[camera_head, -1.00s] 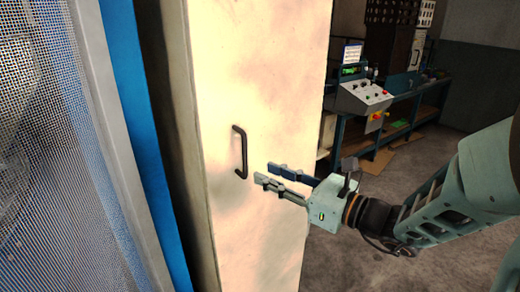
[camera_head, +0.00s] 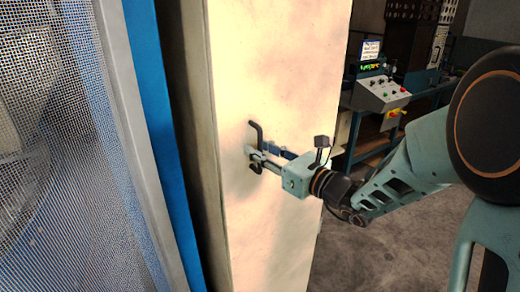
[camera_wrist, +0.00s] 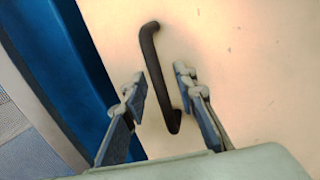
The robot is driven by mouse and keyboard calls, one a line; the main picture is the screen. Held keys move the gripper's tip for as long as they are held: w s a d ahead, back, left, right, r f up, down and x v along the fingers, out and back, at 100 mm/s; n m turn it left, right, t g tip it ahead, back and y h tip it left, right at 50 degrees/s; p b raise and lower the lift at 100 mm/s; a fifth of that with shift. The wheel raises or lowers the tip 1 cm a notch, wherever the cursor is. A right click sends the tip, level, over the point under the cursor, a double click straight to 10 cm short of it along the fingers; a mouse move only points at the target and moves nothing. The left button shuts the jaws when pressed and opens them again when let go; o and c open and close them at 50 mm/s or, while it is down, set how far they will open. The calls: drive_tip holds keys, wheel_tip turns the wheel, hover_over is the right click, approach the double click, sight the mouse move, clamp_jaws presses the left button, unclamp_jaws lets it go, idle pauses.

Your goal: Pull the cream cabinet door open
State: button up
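The cream cabinet door (camera_head: 285,70) fills the middle of the head view and appears closed. Its dark bar handle (camera_head: 255,133) stands upright on the door's left part. My gripper (camera_head: 258,156) is at the lower half of the handle, and its fingers hide part of it. In the wrist view the handle (camera_wrist: 154,65) runs between the two fingertips of my gripper (camera_wrist: 160,85), with gaps on both sides. The fingers are open around the handle and do not visibly touch it.
A blue post (camera_head: 160,120) and a mesh panel (camera_head: 60,150) stand to the left of the cabinet. A control panel (camera_head: 382,93) on a bench is at the back right. The floor (camera_head: 375,255) right of the cabinet looks clear.

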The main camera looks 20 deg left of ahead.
clamp_jaws()
drive_tip(key=shift+d, duration=0.1)
idle(0.4)
